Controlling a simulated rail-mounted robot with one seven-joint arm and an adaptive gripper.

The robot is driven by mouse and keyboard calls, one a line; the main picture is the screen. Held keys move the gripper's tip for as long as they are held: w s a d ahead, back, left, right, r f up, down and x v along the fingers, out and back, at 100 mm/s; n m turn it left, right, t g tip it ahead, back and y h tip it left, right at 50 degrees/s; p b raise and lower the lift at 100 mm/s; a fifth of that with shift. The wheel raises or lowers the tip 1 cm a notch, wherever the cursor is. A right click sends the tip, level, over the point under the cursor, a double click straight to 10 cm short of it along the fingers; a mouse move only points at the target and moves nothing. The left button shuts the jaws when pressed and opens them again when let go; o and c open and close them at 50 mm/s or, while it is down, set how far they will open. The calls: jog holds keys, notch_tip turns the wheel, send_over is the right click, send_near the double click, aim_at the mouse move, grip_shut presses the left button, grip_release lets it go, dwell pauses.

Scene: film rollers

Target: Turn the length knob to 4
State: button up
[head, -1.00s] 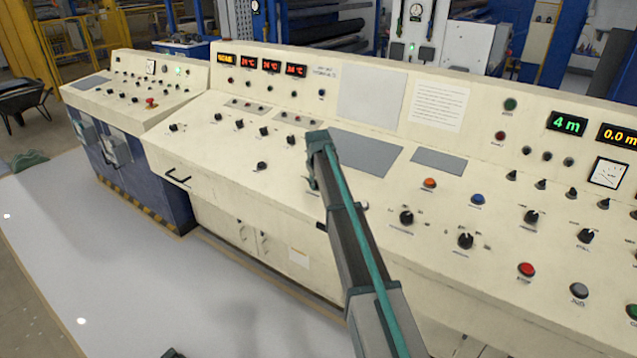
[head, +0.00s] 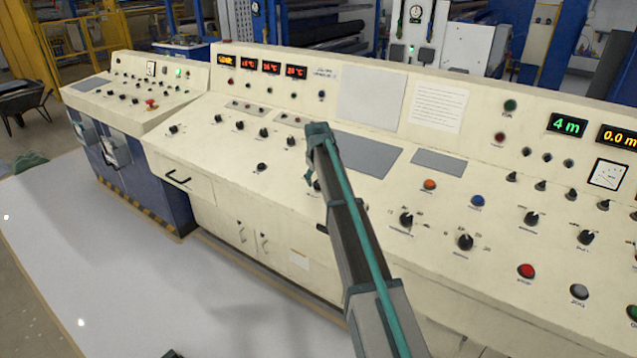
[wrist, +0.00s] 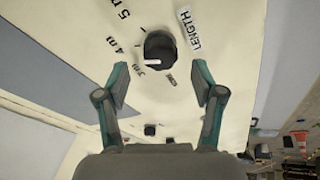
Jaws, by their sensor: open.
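The length knob (wrist: 160,46) is a dark round knob on the cream panel, beside a label reading LENGTH (wrist: 196,30). Marks for 3, 4 and 5 m curve along its left side in the wrist view. Its white pointer line lies at its lower left, by the 3 and 4 m marks; exactly which it meets is hard to tell. My gripper (wrist: 159,68) is open and empty, one finger on each side just short of the knob, apparently apart from it. A green display (head: 567,125) reads 4 m.
A grey blank plate (head: 365,153) lies just behind my gripper. The panel around the length knob is fairly clear.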

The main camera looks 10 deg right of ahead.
jog(key=v, duration=0.8)
